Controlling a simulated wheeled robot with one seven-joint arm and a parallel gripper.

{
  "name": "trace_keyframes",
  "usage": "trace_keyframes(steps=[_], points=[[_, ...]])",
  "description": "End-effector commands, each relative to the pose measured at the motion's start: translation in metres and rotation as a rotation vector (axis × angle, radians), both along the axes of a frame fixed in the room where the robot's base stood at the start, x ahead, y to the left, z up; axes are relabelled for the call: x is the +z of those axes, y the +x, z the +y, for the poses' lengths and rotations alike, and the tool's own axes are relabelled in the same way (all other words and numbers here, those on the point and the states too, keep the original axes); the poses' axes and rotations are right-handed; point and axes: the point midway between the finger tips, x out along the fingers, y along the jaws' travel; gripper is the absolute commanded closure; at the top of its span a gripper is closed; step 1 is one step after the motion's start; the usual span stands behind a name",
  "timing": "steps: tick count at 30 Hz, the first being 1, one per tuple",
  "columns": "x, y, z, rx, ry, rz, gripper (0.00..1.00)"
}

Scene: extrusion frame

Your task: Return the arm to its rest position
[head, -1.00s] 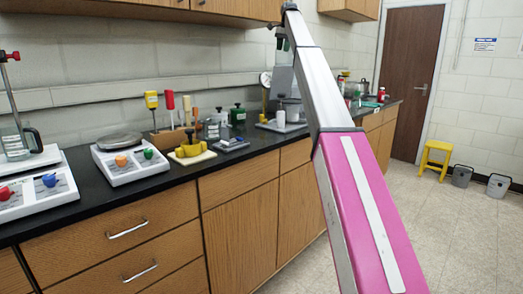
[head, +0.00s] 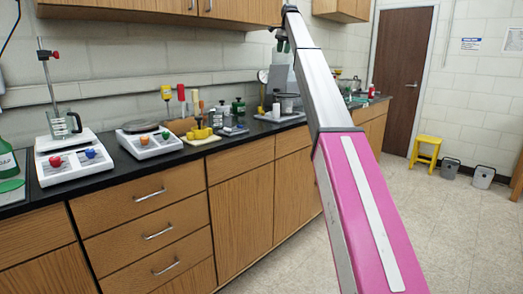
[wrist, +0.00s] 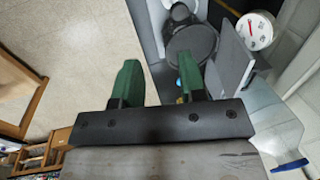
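My arm reaches up and forward across the head view, with a pink link (head: 365,215) near me and a grey link (head: 315,75) beyond it. My gripper (head: 283,44) is small at the far end of the arm, above the far part of the counter. In the wrist view, the two green fingers of my gripper (wrist: 160,75) stand apart with nothing visible held between them.
A black counter (head: 110,180) over wooden drawers runs along the wall. It bears a hotplate stirrer (head: 75,158), a balance (head: 148,140) and several tools. A yellow stool (head: 425,150) and two grey bins stand by the door (head: 403,80). The floor (head: 460,225) at right is clear.

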Motion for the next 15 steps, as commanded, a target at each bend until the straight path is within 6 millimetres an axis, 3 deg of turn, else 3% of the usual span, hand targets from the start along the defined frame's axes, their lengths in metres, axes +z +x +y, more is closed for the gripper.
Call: trace_keyframes(steps=[8, 15], points=[[-0.053, -0.009, -0.003, 0.027, -0.009, 0.003, 0.62], [-0.124, -0.024, -0.008, 0.066, -0.02, 0.005, 0.62]])
